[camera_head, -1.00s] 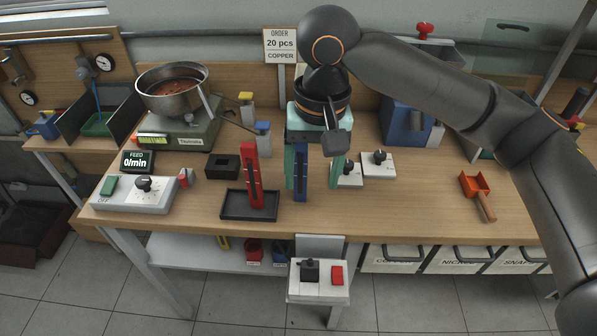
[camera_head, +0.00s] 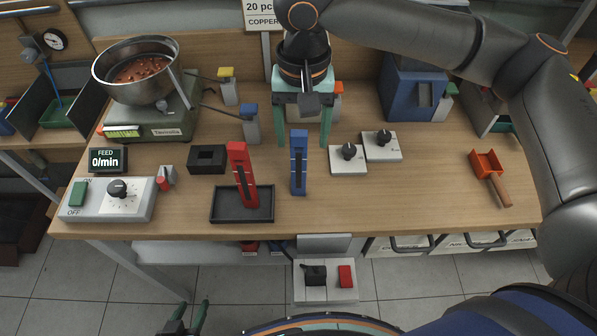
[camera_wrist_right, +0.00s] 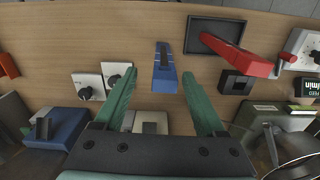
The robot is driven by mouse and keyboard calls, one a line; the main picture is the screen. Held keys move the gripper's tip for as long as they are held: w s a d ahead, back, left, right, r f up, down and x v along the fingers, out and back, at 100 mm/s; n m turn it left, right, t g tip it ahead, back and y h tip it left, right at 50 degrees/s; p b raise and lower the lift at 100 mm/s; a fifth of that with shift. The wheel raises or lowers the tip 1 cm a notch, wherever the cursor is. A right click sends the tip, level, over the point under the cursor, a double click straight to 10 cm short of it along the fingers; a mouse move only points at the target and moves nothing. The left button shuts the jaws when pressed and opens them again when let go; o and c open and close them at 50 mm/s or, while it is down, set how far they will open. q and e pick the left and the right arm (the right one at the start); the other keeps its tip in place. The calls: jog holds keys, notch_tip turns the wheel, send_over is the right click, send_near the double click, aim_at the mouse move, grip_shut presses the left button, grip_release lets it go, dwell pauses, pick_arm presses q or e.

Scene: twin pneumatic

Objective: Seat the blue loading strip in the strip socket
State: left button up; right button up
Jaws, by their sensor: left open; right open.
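A black block with a square recess (camera_head: 207,158), which looks like the strip socket, sits left of the red strip. My left gripper (camera_head: 193,307) is open and empty at the bottom edge, in front of the table.
Two white knob boxes (camera_head: 348,164) (camera_head: 382,152) stand to the right. A white control box (camera_head: 140,207) is at left, a red scoop (camera_head: 486,162) at right. The front right tabletop is clear.

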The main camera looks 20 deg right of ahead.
aim_at(299, 167)
jog(key=shift+w+a+f, duration=0.15)
jog(key=shift+f, duration=1.25)
jog(key=shift+w+a+f, duration=0.1)
jog(key=shift+f, duration=1.25)
jog(key=shift+c, duration=0.3)
grip_shut()
